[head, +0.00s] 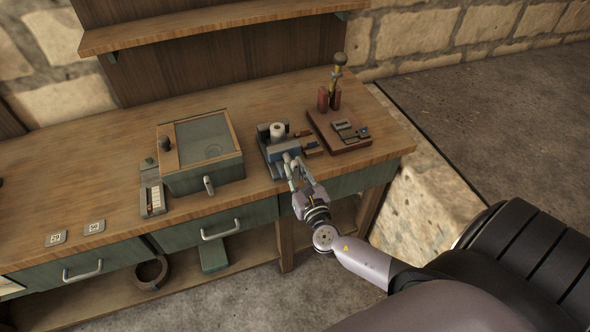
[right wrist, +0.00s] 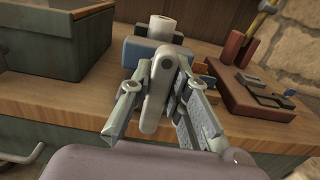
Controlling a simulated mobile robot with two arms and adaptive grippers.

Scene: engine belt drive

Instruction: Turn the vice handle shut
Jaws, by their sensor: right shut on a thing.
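The blue and grey vice (head: 284,150) sits at the front edge of the wooden bench and holds a white cylinder (head: 277,130) upright at its top. Its grey handle (right wrist: 157,98) is a rounded bar, slightly tilted, hanging down from a pivot at the vice front. My right gripper (head: 292,168) is at the vice front, its fingers on either side of the handle and shut on it. The right wrist view shows the vice's blue body (right wrist: 140,52) behind the handle. My left gripper is in neither view.
A brown board (head: 335,145) with small metal parts and an upright tool (head: 337,75) lies to the right. Drawers with handles (head: 221,229) run below the bench edge. The bench's left front is mostly clear.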

